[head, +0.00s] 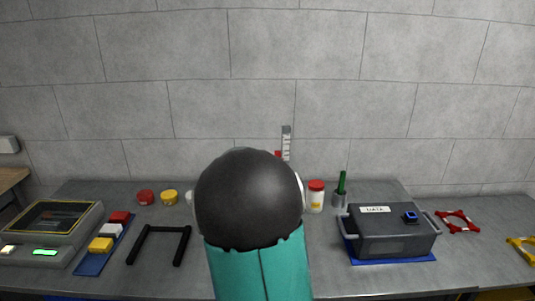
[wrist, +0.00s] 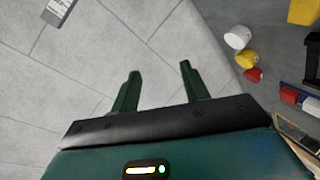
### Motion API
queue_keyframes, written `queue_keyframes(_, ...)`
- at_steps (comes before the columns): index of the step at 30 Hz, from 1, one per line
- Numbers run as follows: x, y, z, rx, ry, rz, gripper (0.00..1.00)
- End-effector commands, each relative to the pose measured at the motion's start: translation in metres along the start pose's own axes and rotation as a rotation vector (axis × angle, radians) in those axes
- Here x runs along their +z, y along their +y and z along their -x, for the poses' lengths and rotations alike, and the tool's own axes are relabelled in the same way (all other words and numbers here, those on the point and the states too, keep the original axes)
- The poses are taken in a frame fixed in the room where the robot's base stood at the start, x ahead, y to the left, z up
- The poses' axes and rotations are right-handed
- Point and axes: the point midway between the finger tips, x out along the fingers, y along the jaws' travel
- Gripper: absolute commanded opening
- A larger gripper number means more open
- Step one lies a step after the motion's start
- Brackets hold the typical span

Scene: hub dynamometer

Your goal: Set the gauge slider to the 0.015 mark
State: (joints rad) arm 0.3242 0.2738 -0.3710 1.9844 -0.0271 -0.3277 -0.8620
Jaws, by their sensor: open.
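The gauge (head: 286,138) is an upright grey scale with pale markings, standing behind the bench near the wall in the head view. A red piece (head: 278,154), which looks like its slider, shows on its left side. The marks are too small to read, and my dark round arm link hides the gauge's lower part. My gripper (wrist: 160,75) is open and empty in the wrist view, its two dark green fingers apart in front of the pale wall. A grey part (wrist: 60,10) is cut off at the upper left there; I cannot tell whether it is the gauge.
A red-lidded jar (head: 316,196), a cup with a green stick (head: 340,192) and a dark grey case (head: 390,230) stand to the right. Red (head: 146,197) and yellow (head: 169,197) pots, a black frame (head: 160,245), coloured blocks and a tester (head: 45,230) are left.

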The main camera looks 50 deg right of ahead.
Motion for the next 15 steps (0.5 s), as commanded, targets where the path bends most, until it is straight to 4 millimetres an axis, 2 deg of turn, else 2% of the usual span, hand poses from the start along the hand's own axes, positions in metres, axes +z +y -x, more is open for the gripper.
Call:
queue_keyframes(1,0.024,0.009,-0.021,0.053,-0.016,0.065,0.45)
queue_keyframes(3,0.050,0.025,-0.044,0.131,-0.023,0.162,0.45)
queue_keyframes(7,0.095,0.045,-0.075,0.253,-0.036,0.344,0.45)
queue_keyframes(10,0.118,0.054,-0.089,0.317,-0.041,0.455,0.45)
queue_keyframes(15,0.134,0.060,-0.098,0.369,-0.041,0.548,0.45)
